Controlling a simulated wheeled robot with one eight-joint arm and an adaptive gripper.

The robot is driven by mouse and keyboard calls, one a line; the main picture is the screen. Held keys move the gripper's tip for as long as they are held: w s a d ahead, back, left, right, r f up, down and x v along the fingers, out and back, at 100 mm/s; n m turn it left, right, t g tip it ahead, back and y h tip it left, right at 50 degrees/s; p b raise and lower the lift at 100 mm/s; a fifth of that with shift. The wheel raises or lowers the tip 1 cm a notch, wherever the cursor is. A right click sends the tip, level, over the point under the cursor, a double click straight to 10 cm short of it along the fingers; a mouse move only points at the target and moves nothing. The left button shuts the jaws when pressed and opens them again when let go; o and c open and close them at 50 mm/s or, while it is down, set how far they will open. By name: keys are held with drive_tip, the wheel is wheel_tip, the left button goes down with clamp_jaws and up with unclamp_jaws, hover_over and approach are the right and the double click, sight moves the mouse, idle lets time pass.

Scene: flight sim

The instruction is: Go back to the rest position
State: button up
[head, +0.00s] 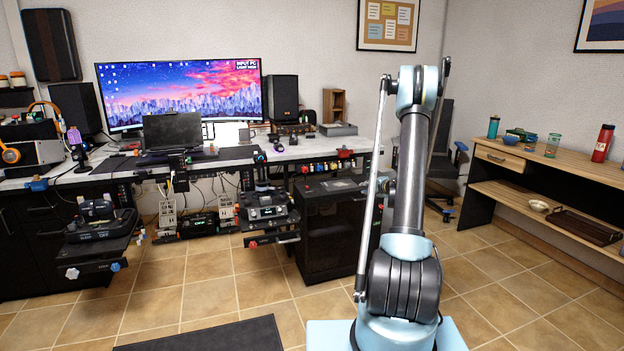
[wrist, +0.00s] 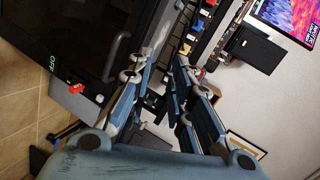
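My arm (head: 412,170) stands upright on its light blue base in the head view, with its upper joint raised high and the further links hidden behind it. My gripper (wrist: 163,68) shows in the wrist view with its two blue-grey fingers apart and a gap between them. Nothing is held between the fingers. I cannot make out the gripper in the head view.
A long desk (head: 300,148) with a monitor (head: 180,92) stands left and behind, with a black cabinet (head: 325,230) near my arm. A wooden shelf table (head: 560,165) with a red bottle (head: 602,143) stands at right. An office chair (head: 440,150) is behind my arm. Tiled floor is open in front.

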drive_tip(key=s+a+r+n+g, duration=0.35)
drive_tip(key=s+a+r, duration=0.45)
drive_tip(key=s+r, duration=0.4)
drive_tip(key=s+a+r+n+g+h, duration=0.1)
drive_tip(key=s+a+n, duration=0.1)
drive_tip(key=s, duration=0.6)
drive_tip(key=s+a+r+n+g, duration=0.1)
drive_tip(key=s+a+g, duration=0.1)
drive_tip(key=s, duration=0.7)
drive_tip(key=s+d+f+n+g+h, duration=0.1)
drive_tip(key=s+f, duration=0.1)
drive_tip(key=s, duration=0.9)
drive_tip(key=s+d+f+n+g+h, duration=0.1)
drive_tip(key=s+f+n+h, duration=0.1)
drive_tip(key=s, duration=0.9)
drive_tip(key=s+d+f+n+g+h, duration=0.1)
drive_tip(key=s+f+g, duration=0.1)
drive_tip(key=s, duration=0.9)
drive_tip(key=shift+d+f+n+h, duration=0.3)
drive_tip(key=shift+f+n+h, duration=0.1)
drive_tip(key=shift+f, duration=0.2)
drive_tip(key=shift+w+f, duration=0.2)
drive_tip(key=shift+w, duration=0.2)
